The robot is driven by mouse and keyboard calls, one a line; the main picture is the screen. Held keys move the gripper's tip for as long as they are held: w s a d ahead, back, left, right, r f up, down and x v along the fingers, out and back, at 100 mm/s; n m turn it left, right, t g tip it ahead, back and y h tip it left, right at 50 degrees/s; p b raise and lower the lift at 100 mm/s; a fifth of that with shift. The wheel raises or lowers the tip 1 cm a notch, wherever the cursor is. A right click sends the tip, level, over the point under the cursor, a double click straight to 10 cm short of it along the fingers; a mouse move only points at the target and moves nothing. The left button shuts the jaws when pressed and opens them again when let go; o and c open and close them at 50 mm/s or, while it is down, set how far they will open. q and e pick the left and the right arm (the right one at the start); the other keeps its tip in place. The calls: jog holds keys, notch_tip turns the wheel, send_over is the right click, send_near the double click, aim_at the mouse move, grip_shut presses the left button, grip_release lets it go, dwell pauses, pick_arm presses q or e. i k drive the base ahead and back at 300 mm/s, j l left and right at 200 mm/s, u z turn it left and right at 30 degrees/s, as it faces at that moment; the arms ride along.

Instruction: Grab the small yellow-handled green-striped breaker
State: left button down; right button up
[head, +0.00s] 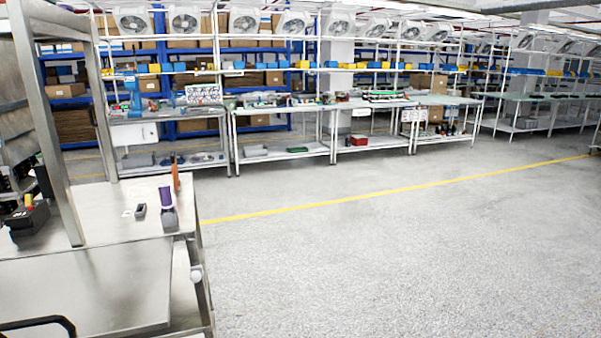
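No breaker with both a yellow handle and green stripes can be made out clearly. A dark device with a small yellow part and a red part (29,217) sits at the far left of the near metal workbench (105,225). No green stripe can be made out on it at this size. A grey device with a purple handle (168,212) stands near the bench's right edge. A small dark grey item (140,211) lies just left of it. Neither of my grippers is in view.
An upright orange item (175,174) stands behind the purple-handled device. A metal post (48,130) rises from the bench at left. A black curved bar (40,321) shows at bottom left. Shelved workbenches (280,108) line the back. Grey floor (400,250) at right is clear.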

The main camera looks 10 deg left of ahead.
aim_at(24, 223)
jog(key=u, duration=1.85)
jog(key=i+j, duration=0.25)
jog(key=i+j+u, duration=0.15)
jog(key=j, duration=0.25)
jog(key=i+j, duration=0.05)
